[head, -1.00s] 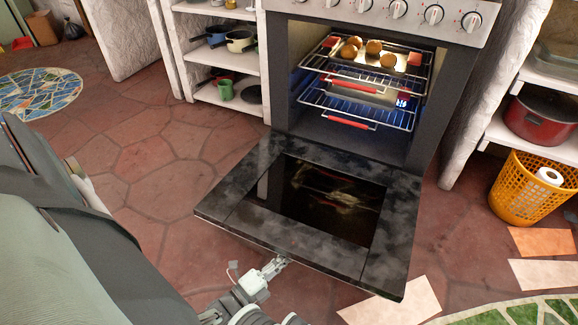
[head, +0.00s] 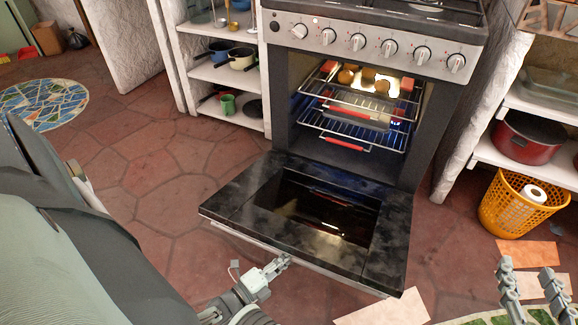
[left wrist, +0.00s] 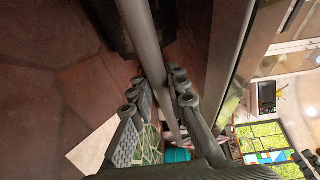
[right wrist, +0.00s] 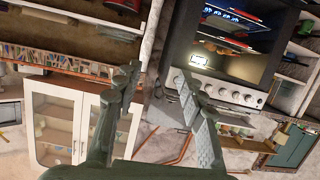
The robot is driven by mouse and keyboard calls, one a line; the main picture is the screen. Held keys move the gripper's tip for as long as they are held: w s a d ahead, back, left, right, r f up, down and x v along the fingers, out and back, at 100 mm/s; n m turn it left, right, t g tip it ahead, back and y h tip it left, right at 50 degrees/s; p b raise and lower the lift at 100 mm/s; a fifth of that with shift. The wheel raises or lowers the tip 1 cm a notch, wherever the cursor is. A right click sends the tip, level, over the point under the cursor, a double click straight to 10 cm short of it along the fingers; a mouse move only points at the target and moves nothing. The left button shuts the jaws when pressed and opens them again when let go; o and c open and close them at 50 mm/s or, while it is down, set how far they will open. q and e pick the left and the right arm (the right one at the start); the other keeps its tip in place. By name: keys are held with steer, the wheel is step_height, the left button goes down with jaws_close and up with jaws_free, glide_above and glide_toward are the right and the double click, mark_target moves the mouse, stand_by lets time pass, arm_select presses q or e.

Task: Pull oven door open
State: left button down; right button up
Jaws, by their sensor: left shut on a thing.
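The oven door (head: 240,203) is dark with a glass pane and is swung down, lying about level in front of the oven (head: 300,75). My left gripper (head: 280,263) is at the door's front edge. In the left wrist view a grey bar, the door handle (left wrist: 148,45), runs between the fingers of my left gripper (left wrist: 157,90), which is shut on it. My right gripper (head: 527,268) is at the lower right, clear of the oven, with fingers apart and nothing between them. In the right wrist view my right gripper (right wrist: 157,75) is open, with the oven beyond.
Inside the oven are wire racks (head: 345,130) with red grips and a tray of round brown items. A shelf with pots (head: 240,55) stands left of it. At right are a red pot (head: 522,140) and a yellow basket (head: 505,207). The floor left of the door is open.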

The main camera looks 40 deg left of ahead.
arm_select(q)
steer(key=shift+w+a+r, duration=0.1)
steer(key=shift+w+r, duration=0.05)
steer(key=shift+r, duration=0.5)
arm_select(e)
steer(key=d+f, duration=0.1)
steer(key=s+d+f+g+h, duration=0.1)
steer(key=d+f+g, duration=0.1)
steer(key=f, duration=0.1)
steer(key=shift+s, duration=0.2)
arm_select(q)
steer(key=c, duration=1.5)
jaws_free()
steer(key=shift+o, duration=0.2)
steer(key=s+a, duration=0.1)
steer(key=s, duration=1.1)
steer(key=shift+a, duration=0.4)
steer(key=shift+s+r, duration=0.1)
